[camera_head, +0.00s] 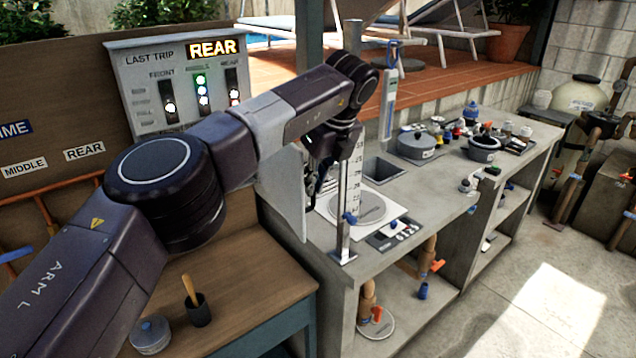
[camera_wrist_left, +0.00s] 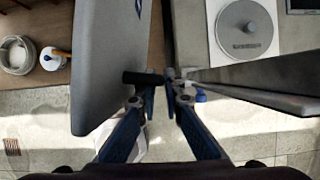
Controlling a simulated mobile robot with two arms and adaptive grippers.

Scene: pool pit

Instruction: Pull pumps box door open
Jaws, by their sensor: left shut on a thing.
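A light grey panel (camera_head: 285,205), which looks like the pumps box door, stands upright beside the bench, partly behind my left arm. In the left wrist view the grey panel (camera_wrist_left: 100,60) fills the left side, with a dark bar handle (camera_wrist_left: 138,78) sticking out of its edge side. My left gripper (camera_wrist_left: 158,92) is shut on this handle, its blue fingers close together. In the head view my left gripper (camera_head: 318,180) is mostly hidden behind the wrist and a measuring stand. The box's inside is not visible. My right gripper is not in view.
A stone-topped bench (camera_head: 400,205) is to the right, with a measuring stand (camera_head: 347,205), a round disc (camera_head: 365,208) and pots. A wooden table (camera_head: 250,290) is at the front left, holding a cup (camera_head: 198,312). A sign box (camera_head: 180,85) reads REAR. The floor at right is open.

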